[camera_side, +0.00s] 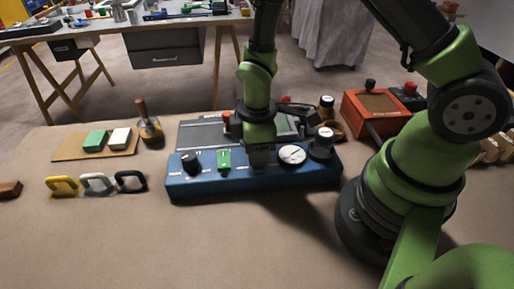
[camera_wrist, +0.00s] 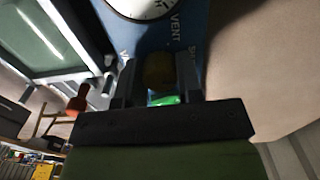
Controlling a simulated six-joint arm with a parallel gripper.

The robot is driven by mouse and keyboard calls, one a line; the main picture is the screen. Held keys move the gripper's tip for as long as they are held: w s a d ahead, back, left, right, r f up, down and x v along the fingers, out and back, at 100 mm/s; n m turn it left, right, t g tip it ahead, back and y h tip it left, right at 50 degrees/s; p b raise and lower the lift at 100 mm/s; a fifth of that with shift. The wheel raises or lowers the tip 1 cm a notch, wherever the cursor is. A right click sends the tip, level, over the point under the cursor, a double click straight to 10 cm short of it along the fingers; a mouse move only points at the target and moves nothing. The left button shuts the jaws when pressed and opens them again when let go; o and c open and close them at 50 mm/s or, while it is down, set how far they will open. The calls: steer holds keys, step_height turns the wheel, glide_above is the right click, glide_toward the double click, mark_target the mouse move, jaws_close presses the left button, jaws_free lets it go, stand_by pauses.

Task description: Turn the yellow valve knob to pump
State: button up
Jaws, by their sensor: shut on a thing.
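The blue panel (camera_side: 215,186) lies on the bench; it also fills the upper middle of the wrist view (camera_wrist: 200,18). My gripper (camera_side: 262,158) points down at it, between the green switch (camera_side: 224,160) and the white dial gauge (camera_side: 292,155). In the wrist view, my gripper's two fingers (camera_wrist: 158,80) are shut on the yellow valve knob (camera_wrist: 158,70), which looks dark in shadow, one finger on each side. The label "VENT" shows beside the knob, toward the gauge (camera_wrist: 145,5). Other labels are partly hidden by the fingers. The knob is hidden in the side view.
A black knob (camera_side: 190,162) sits at the panel's left. A grey tray (camera_side: 198,134) with a red-topped part lies behind. An orange box (camera_side: 376,112) stands to the right. Yellow, white and black handles (camera_side: 97,184) lie left. The front of the bench is clear.

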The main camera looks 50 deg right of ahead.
steer(key=m, duration=0.5)
steer(key=shift+m, duration=0.3)
steer(key=m, duration=0.4)
steer(key=shift+m, duration=0.4)
steer(key=o, duration=0.6)
steer(key=shift+o, duration=0.2)
step_height(320, 180, up, 10)
stand_by(0.3)
